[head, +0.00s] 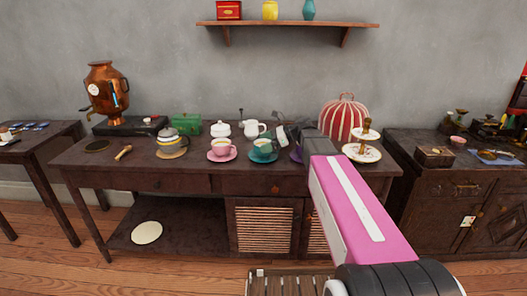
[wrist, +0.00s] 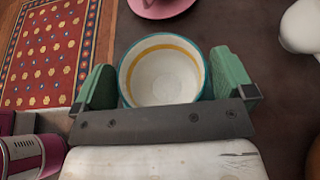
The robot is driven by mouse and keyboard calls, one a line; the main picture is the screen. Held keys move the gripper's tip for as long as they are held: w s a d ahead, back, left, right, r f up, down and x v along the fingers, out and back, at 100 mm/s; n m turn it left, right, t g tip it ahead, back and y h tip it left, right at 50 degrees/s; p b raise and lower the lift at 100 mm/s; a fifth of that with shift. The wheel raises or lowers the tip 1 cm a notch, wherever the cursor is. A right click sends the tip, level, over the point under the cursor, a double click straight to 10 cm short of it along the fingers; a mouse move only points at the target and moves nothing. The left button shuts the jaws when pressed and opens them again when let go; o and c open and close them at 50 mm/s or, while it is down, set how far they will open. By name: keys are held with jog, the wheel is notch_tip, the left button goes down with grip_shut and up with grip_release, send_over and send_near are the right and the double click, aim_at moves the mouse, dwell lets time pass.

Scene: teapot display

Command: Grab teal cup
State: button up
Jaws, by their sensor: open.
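The teal cup (head: 262,145) stands on a teal saucer (head: 263,158) on the dark wooden table in the head view. In the wrist view I look down into the teal cup (wrist: 163,75), which has a teal rim, a white inside and a yellow band, and looks empty. My gripper (wrist: 163,82) is open, with one green-padded finger to the left of the cup and one to the right. The cup sits between the fingers. A narrow gap seems to show on the right; whether the left finger touches is unclear. The cup's lower part and saucer are hidden in the wrist view.
A pink cup (head: 222,145) on a pink saucer (head: 222,156) stands left of the teal cup. A white jug (head: 252,129) and a white lidded pot (head: 220,130) stand behind. A tiered stand (head: 362,152) and a striped cosy (head: 343,120) are to the right.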

jog(key=c, duration=0.7)
jog(key=shift+r, duration=0.2)
